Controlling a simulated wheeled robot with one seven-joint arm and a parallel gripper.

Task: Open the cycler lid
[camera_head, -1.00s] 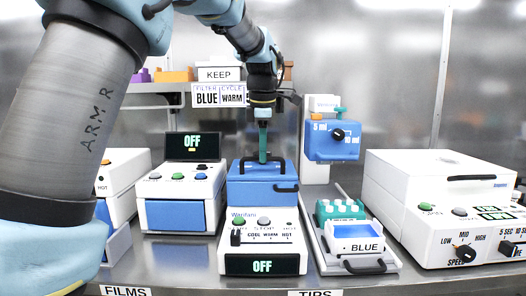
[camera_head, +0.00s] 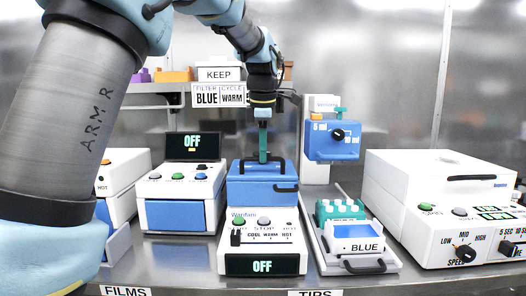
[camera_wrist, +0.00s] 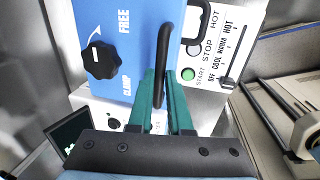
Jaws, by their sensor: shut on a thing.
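The cycler (camera_head: 262,225) is a white box at the centre of the bench in the head view, with START and STOP buttons, a COOL/WARM/HOT slider and a screen reading OFF. Its blue lid (camera_head: 262,190) lies down on the body. In the wrist view the lid (camera_wrist: 150,25) carries a black knob (camera_wrist: 103,62) beside the words FREE and CLAMP. My gripper (camera_head: 263,158) points down over the lid from behind. Its teal fingers (camera_wrist: 164,85) are shut on the black bar handle (camera_wrist: 178,45) on top of the lid.
A white device with a blue front (camera_head: 182,200) stands left of the cycler. A blue pipette unit (camera_head: 338,142) and a tray labelled BLUE (camera_head: 352,233) stand right. A large white machine (camera_head: 440,200) fills the far right. A sign (camera_head: 220,95) reads BLUE, WARM.

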